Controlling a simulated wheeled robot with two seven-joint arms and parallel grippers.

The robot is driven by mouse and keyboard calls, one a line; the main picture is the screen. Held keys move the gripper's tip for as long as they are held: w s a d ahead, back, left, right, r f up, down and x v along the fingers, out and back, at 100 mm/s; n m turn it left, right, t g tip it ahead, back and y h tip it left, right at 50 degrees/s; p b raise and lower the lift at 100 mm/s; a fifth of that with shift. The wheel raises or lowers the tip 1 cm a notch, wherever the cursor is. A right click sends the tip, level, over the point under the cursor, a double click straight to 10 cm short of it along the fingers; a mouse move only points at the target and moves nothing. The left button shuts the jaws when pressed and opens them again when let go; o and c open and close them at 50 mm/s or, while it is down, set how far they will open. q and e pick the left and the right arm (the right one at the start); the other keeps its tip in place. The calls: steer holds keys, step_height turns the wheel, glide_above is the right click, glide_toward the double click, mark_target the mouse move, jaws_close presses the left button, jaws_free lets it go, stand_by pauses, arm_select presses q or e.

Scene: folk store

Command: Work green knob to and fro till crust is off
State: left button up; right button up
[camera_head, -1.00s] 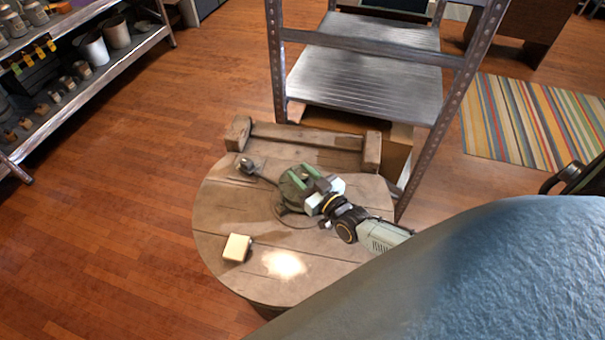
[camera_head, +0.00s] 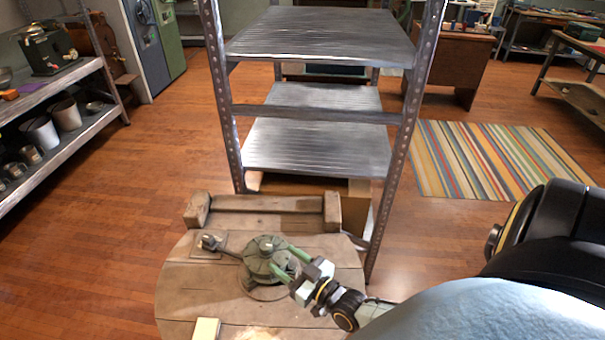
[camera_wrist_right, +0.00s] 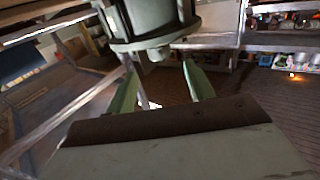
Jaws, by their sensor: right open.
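A round, dark-green metal fitting with a domed top (camera_head: 262,252), seemingly the green knob, sits on a round wooden table (camera_head: 185,290). A metal arm runs from it to a small grey end piece at the left. I cannot make out any crust. My right gripper (camera_head: 282,258) is open, its two pale-green fingers reaching the fitting's right side. In the right wrist view the fitting (camera_wrist_right: 150,22) fills the top, beyond the open fingertips (camera_wrist_right: 159,68). Whether they touch it I cannot tell. My left gripper is out of view.
A pale block (camera_head: 206,329) lies at the table's near edge. A wooden rail (camera_head: 265,203) stands at the table's back. A metal shelf rack (camera_head: 318,148) rises just behind. Another shelf with pots (camera_head: 70,138) is at the left; a striped rug (camera_head: 490,160) lies at the right.

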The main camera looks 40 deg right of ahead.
steer(key=s, duration=0.5)
steer(key=shift+s+d, duration=0.35)
steer(key=shift+s, duration=0.1)
